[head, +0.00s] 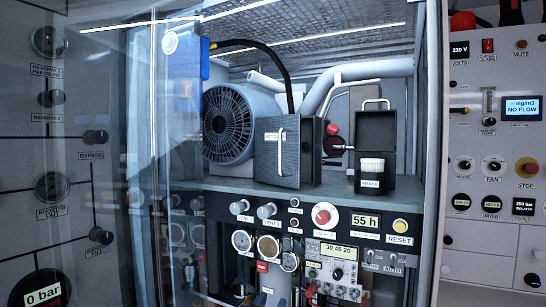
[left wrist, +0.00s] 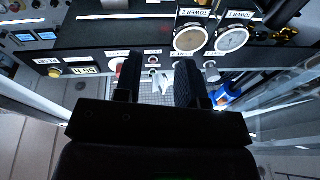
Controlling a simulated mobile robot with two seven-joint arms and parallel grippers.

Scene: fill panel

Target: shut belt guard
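The likely belt guard is a dark grey panel (head: 264,160) with an upright silver handle and a small white label, in the head view. It stands angled at the right of a large black fan-like wheel (head: 229,124), whose face is uncovered. I cannot make out its hinge. My left gripper (left wrist: 156,72) shows in the left wrist view, its two dark fingers apart with nothing held between them. It points towards the control panel with gauges and knobs. I cannot make it out clearly in the head view. My right gripper is in neither view.
A glass door (head: 145,150) stands at the left of the cabinet. A black box (head: 375,130) with a raised lid, labelled INTAKE, sits right of the guard. Below the shelf are knobs, gauges and a red knob (head: 324,215). A blue object (left wrist: 228,96) lies right of my left fingers.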

